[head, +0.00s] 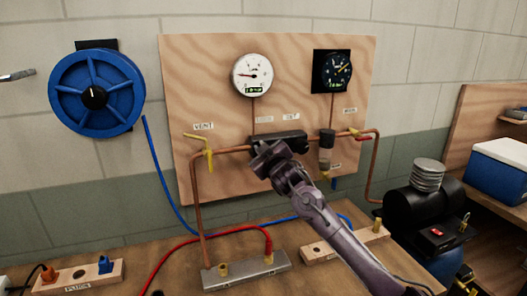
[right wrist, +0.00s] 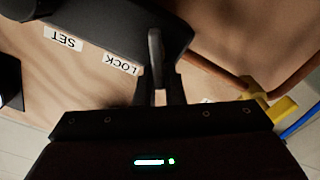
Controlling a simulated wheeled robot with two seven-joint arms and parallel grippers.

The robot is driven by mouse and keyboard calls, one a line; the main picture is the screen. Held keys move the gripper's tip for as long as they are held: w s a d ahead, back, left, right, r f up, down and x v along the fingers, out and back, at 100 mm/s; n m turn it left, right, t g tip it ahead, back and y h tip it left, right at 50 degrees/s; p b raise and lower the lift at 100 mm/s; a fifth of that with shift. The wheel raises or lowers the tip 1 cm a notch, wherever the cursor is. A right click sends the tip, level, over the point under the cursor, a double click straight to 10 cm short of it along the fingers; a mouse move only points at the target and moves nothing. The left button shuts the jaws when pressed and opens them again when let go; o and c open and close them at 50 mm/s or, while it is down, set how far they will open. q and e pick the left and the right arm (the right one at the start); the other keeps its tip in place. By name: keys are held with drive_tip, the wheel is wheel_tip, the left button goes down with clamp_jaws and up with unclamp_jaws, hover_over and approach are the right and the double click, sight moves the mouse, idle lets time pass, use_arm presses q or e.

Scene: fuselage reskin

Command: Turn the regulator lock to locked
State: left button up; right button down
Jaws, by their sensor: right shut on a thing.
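The regulator (head: 290,138) is a dark block mounted on the plywood panel, in the copper pipe run. Its dark body also fills the upper left of the right wrist view (right wrist: 90,25). A LOCK label (right wrist: 122,63) and a SET label (right wrist: 63,38) appear upside down there. A slim dark lock lever (right wrist: 156,48) stands close beside the LOCK label. My right gripper (head: 263,155) is at the left end of the regulator; in the right wrist view its fingers (right wrist: 160,85) are shut on the lever, hiding its end. My left gripper is not in view.
The plywood panel (head: 205,70) carries a white gauge (head: 252,75), a dark gauge (head: 333,71) and a yellow vent valve (head: 208,155). A clear filter bowl (head: 326,152) hangs right of the regulator. A blue hose reel (head: 96,92) is left; a black compressor (head: 420,210) is right.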

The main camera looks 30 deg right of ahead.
drive_tip(key=n+b, duration=0.1)
drive_tip(key=n, duration=0.2)
drive_tip(key=f+n+b, duration=0.1)
drive_tip(key=n+b, duration=0.1)
drive_tip(key=n, duration=0.2)
drive_tip(key=a+f+n+b, duration=0.1)
drive_tip(key=n+b, duration=0.1)
drive_tip(key=n, duration=0.2)
drive_tip(key=shift+w+a+f, duration=0.1)
drive_tip(key=shift+n+b, duration=0.3)
idle(0.3)
drive_tip(key=c, duration=1.5)
unclamp_jaws()
drive_tip(key=b+v, duration=0.2)
drive_tip(key=v, duration=0.5)
drive_tip(key=shift+s+a, duration=0.1)
drive_tip(key=shift+s, duration=0.3)
